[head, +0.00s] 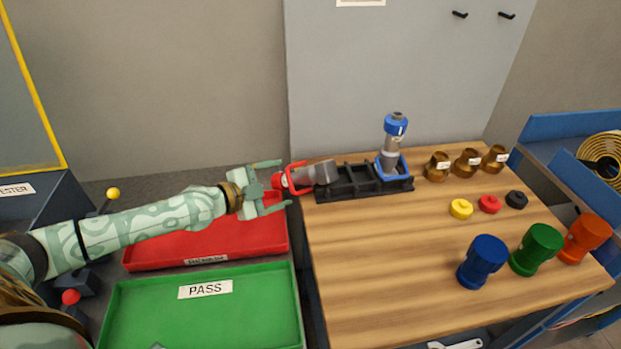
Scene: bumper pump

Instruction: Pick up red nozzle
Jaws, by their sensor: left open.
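A red end piece (278,181) sits at the left end of a grey part with a red bracket (297,178). This part lies tilted on its side at the left end of a black rack (340,184). My left gripper (277,184) is open, its two fingers above and below the red end piece in the picture. I cannot tell whether they touch it. A small round red piece (489,204) also lies on the table, between a yellow piece (461,209) and a black piece (516,199). I cannot tell which red thing is the nozzle. My right gripper is not in view.
A grey and blue part (394,145) stands upright at the rack's right end. Brass parts (467,162) stand behind the small pieces; blue (483,262), green and orange cylinders stand in front. A red tray (205,246) and a green PASS tray (250,302) lie left of the wooden table (370,260).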

